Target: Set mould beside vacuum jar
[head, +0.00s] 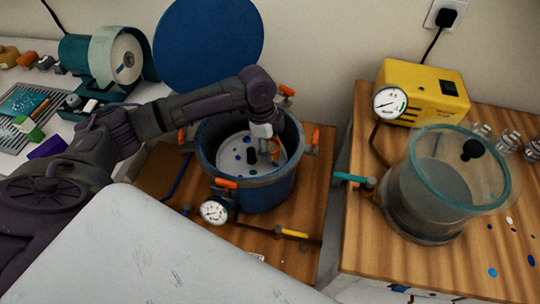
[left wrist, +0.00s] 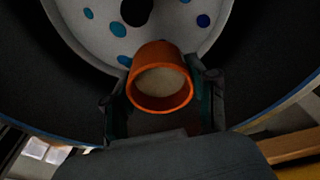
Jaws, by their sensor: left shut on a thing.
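My left gripper (head: 267,146) reaches down at the opening of the blue pressure pot (head: 255,195). In the left wrist view its two fingers (left wrist: 162,88) are shut on the sides of an orange round mould (left wrist: 160,104) with a pale fill inside. In the head view only a small orange part of the mould shows at the fingers. I cannot tell whether it touches the pot's pale, blue-spotted plate (head: 234,165). The vacuum jar (head: 432,190), a glass cylinder with a black knob on top, stands on the right wooden bench. My right gripper is not in view.
A yellow pump (head: 425,92) with a gauge stands behind the jar. Small glasses (head: 508,140) stand at the back right. A round blue lid (head: 208,45) stands behind the pot. Orange clamps and a gauge (head: 214,211) stick out from the pot. A gap separates the benches.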

